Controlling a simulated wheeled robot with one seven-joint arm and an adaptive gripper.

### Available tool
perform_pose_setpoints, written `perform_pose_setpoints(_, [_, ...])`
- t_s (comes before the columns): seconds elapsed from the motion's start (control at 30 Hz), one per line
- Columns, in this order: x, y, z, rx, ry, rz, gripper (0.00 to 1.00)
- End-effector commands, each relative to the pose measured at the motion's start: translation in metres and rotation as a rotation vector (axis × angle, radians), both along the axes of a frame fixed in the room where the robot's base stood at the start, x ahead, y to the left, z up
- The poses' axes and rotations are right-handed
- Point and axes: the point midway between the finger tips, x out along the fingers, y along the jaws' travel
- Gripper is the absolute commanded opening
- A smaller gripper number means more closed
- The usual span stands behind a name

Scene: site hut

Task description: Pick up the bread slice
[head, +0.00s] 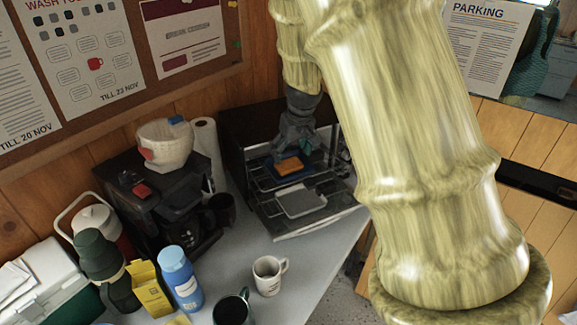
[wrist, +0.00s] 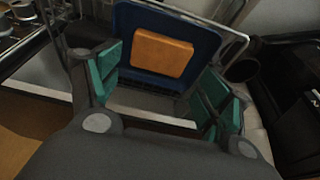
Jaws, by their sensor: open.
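The bread slice (head: 289,166) is a small orange-brown rectangle. It lies on a dark blue board or tray (head: 265,163) on the rack of the open oven. In the wrist view the bread slice (wrist: 162,54) lies flat on the blue tray (wrist: 124,32), beyond and between my fingers. My gripper (head: 292,150) reaches down at the oven's opening, just above the bread. In the wrist view my gripper (wrist: 160,85) is open, its teal pads apart on either side, with nothing between them. Contact with the bread or tray cannot be told.
The black oven (head: 240,125) stands on the grey counter (head: 255,240), its door (head: 300,203) folded down in front. A coffee maker (head: 160,195), paper roll (head: 207,145), blue bottle (head: 180,277), white mug (head: 268,275) and dark green mug (head: 233,308) stand left and in front.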

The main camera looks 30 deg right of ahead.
Motion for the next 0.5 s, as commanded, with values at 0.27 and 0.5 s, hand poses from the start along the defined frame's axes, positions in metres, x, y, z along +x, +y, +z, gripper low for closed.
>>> perform_pose_setpoints(0.27, [0.004,-0.001,-0.025,0.001,0.003,-0.001,0.79])
perform_pose_setpoints(0.5, [0.010,-0.002,-0.046,0.000,0.001,0.000,0.79])
